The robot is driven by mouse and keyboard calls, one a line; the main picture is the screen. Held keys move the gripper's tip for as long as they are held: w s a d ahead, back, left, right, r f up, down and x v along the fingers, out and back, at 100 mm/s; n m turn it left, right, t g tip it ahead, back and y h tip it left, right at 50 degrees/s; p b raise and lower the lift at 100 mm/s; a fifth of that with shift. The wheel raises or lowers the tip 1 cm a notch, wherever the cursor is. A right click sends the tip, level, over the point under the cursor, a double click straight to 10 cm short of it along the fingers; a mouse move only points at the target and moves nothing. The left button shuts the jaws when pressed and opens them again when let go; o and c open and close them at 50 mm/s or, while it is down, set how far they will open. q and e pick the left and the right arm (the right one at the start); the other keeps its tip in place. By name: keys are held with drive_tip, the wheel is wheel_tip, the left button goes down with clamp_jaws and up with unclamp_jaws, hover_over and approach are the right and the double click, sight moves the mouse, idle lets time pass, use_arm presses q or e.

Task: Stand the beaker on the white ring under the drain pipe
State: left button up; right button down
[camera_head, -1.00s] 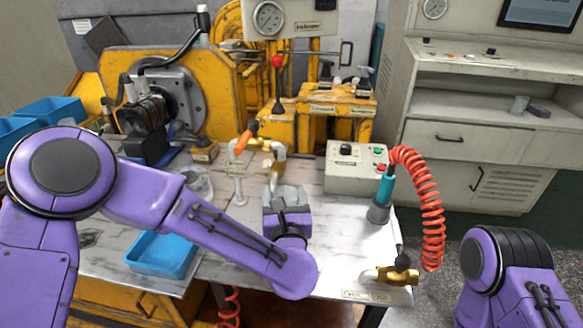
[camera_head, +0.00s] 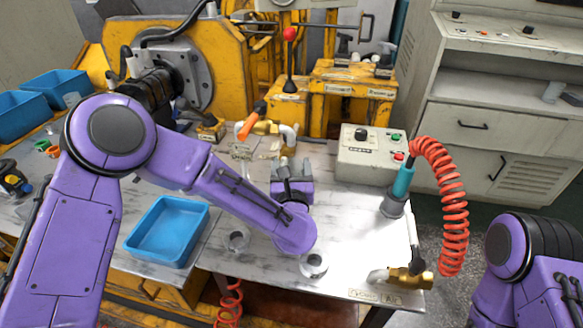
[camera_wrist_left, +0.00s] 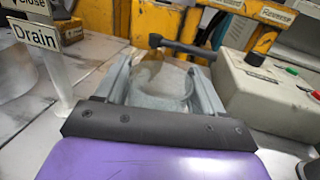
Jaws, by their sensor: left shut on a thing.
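My left gripper (camera_head: 292,166) is shut on the clear beaker (camera_wrist_left: 160,88). In the left wrist view the beaker sits between the two grey fingers. In the head view the gripper is just in front of the drain pipe (camera_head: 288,138), which comes down from a brass valve with an orange handle (camera_head: 249,124). A Drain sign (camera_wrist_left: 40,36) stands left of the fingers in the wrist view. The white ring is not clearly visible; the gripper and arm cover that area. Of my right arm, only purple links show at the lower right of the head view.
A blue tray (camera_head: 167,231) lies at left. A brass fitting (camera_head: 404,279) is at the front right corner.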

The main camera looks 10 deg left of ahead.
use_arm(q)
drive_tip(key=shift+f, duration=0.25)
drive_tip(key=o, duration=1.1)
drive_tip(key=shift+o, duration=0.2)
drive_tip(key=shift+r, duration=0.1)
drive_tip(key=shift+r+p, duration=0.25)
drive_tip(key=shift+p, duration=0.05)
drive_tip(key=b+v, duration=0.1)
drive_tip(key=v, duration=1.1)
drive_tip(key=shift+f, duration=0.1)
